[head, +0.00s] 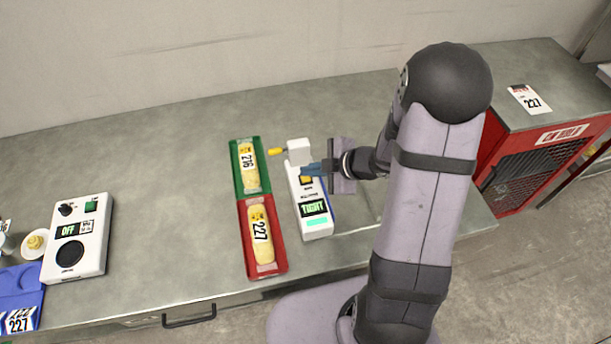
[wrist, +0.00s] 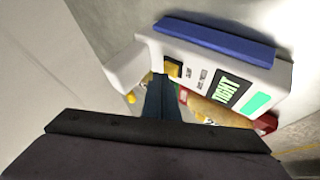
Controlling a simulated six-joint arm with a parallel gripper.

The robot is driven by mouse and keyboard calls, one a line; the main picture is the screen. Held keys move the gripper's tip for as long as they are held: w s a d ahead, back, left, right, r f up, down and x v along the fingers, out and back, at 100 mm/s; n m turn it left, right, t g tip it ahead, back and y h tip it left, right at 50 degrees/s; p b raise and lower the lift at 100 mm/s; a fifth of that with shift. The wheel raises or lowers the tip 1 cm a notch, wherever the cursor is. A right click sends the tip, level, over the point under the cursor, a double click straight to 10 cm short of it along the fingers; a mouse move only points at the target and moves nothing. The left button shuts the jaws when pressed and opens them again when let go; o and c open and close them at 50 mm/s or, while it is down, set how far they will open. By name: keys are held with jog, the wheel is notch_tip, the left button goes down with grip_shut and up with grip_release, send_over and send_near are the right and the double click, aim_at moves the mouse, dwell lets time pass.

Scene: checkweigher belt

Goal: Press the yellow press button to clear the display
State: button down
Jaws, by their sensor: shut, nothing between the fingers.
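A white checkweigher unit (head: 318,228) stands on the bench, and its lit display (head: 314,208) appears to read TIGHT. The display also shows in the wrist view (wrist: 226,93). A square yellow press button (head: 306,180) is on its top face, near the white block end, and shows in the wrist view (wrist: 175,69). My gripper (head: 305,170) is shut and empty, its blue fingertips right beside the button and partly covering it. In the wrist view the fingertips (wrist: 160,77) are at the button's edge. I cannot tell whether they touch it.
A green tray (head: 237,184) and red tray (head: 247,254) with labelled yellow packs sit left of the unit. A yellow-tipped stub (head: 276,152) juts from the white block (head: 299,150). A control box (head: 92,246) reads OFF at far left. A red cage (head: 520,165) stands right.

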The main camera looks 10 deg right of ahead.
aim_at(310, 179)
jog(key=shift+f+b, duration=0.3)
jog(key=shift+f, duration=0.15)
dwell(0.4)
jog(key=shift+r, duration=0.1)
dwell(0.3)
jog(key=shift+r+p, duration=0.8)
jog(key=shift+p, duration=0.15)
notch_tip(310, 179, up, 5)
jog(key=p, duration=0.5)
dwell(0.7)
